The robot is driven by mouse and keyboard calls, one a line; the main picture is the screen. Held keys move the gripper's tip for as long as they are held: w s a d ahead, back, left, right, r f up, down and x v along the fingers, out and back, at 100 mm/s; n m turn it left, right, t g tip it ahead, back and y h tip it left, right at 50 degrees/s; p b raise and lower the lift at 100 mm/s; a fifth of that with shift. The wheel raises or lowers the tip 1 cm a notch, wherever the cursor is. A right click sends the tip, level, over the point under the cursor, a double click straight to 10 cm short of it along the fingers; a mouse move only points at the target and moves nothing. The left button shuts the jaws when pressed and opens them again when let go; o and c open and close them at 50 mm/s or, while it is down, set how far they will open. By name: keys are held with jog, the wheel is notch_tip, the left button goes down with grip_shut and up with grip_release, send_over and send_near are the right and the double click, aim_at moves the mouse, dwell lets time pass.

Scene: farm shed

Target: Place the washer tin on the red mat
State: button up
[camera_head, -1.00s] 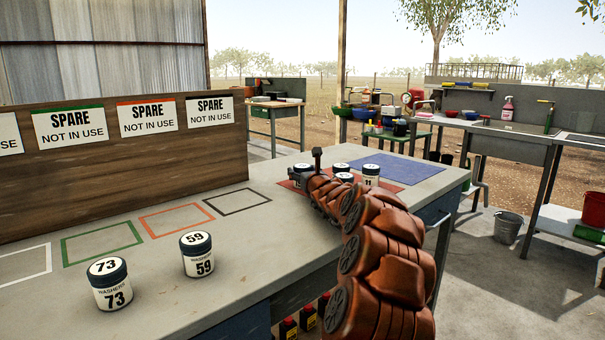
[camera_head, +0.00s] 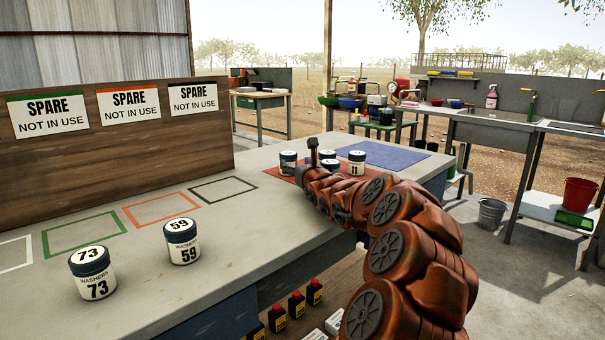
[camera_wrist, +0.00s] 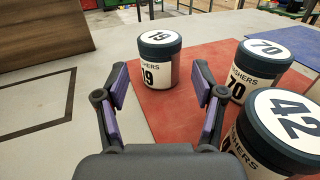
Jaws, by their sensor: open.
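The red mat (camera_wrist: 181,100) lies on the bench, with several washer tins on it. My gripper (camera_wrist: 160,72) is open and empty in the wrist view. The white tin 19 (camera_wrist: 159,72) with a dark lid stands upright on the mat, ahead of and between the fingers, with gaps on both sides. Tin 70 (camera_wrist: 252,78) and tin 42 (camera_wrist: 262,145) stand right of the fingers. In the head view, tin 11 (camera_head: 356,165) is on the mat's right part. Tin 73 (camera_head: 95,278) and tin 59 (camera_head: 182,246) stand on the bare bench. My arm hides part of the mat.
A blue mat (camera_head: 385,156) lies beyond the red mat. Green (camera_head: 84,238), orange (camera_head: 160,208) and black (camera_head: 223,190) outlined squares are empty. A wooden board (camera_head: 115,155) with spare signs stands along the bench's back. Small bottles (camera_head: 297,304) sit below the bench.

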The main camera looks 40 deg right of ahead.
jog(key=shift+v, duration=2.55)
